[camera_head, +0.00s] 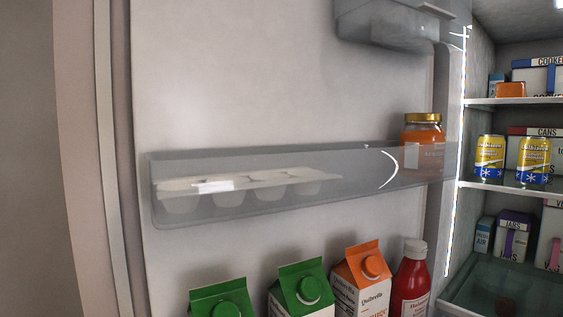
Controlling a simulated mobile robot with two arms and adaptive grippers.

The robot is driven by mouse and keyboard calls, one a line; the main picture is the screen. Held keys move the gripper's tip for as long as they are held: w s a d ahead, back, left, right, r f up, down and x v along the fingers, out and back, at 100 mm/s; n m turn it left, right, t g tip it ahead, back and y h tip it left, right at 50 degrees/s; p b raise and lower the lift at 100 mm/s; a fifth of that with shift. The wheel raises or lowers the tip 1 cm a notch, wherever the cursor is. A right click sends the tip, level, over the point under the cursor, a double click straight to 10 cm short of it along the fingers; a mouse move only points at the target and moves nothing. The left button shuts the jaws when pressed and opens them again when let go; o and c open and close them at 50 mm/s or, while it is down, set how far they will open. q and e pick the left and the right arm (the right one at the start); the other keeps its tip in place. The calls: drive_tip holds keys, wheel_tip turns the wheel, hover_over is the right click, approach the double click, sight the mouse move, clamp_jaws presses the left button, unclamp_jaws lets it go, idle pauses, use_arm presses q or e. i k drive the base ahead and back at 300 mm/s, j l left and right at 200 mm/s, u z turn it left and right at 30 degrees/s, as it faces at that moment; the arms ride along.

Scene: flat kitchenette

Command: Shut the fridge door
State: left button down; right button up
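The fridge door (270,90) stands open and its inner side fills most of the head view. Its edge with the seal runs down the left, and its hinge side meets the fridge interior (500,200) at the right. A clear door shelf (300,197) holds a white egg tray and an orange jar (422,134) with a gold lid. Several cartons and a red bottle (410,280) stand at the bottom of the door. Neither of my grippers is in view.
Inside the fridge, shelves hold yellow cans (489,158) and boxes (512,235), with a clear drawer (510,290) below. A second clear door bin (390,28) sits at the top. A plain grey-brown surface (30,150) lies left of the door edge.

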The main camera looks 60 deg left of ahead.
sight(202, 143)
drive_tip(key=k+j+z, duration=0.1)
drive_tip(key=j, duration=0.3)
drive_tip(key=k+j+z, duration=0.1)
drive_tip(key=j, duration=0.35)
drive_tip(key=k+j+z, duration=0.1)
drive_tip(key=j, duration=0.3)
drive_tip(key=k+j+z, duration=0.1)
drive_tip(key=j, duration=0.3)
drive_tip(key=k+j+z, duration=0.1)
drive_tip(key=k+j, duration=0.15)
drive_tip(key=j+z, duration=0.25)
drive_tip(key=j, duration=0.75)
